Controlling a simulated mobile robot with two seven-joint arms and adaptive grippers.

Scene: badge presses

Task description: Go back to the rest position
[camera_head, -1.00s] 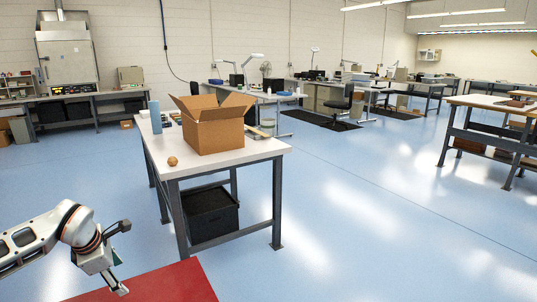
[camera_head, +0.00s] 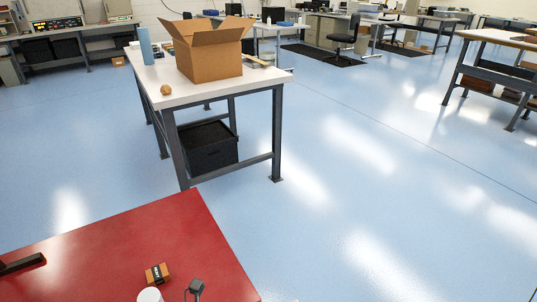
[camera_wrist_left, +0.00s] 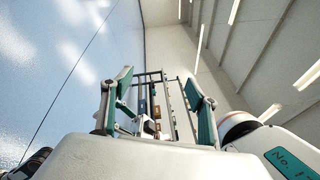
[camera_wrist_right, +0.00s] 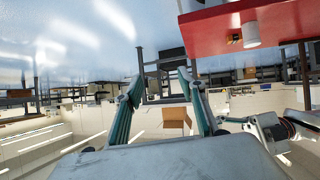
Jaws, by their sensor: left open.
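My left gripper (camera_wrist_left: 158,100) shows in the left wrist view with its two green fingers spread wide. Nothing is held between them. My right gripper (camera_wrist_right: 162,100) shows in the right wrist view with its fingers apart and empty. The picture there is upside down, and the far cardboard box (camera_wrist_right: 176,117) shows in the gap, well beyond the fingers. Neither gripper can be made out for sure in the head view.
A red table (camera_head: 120,245) fills the near left, bearing a small orange-brown box (camera_head: 158,274), a white cylinder (camera_head: 150,295) and a dark piece (camera_head: 195,288). A white-topped table (camera_head: 215,95) holds an open cardboard box (camera_head: 210,55). The blue floor right is clear.

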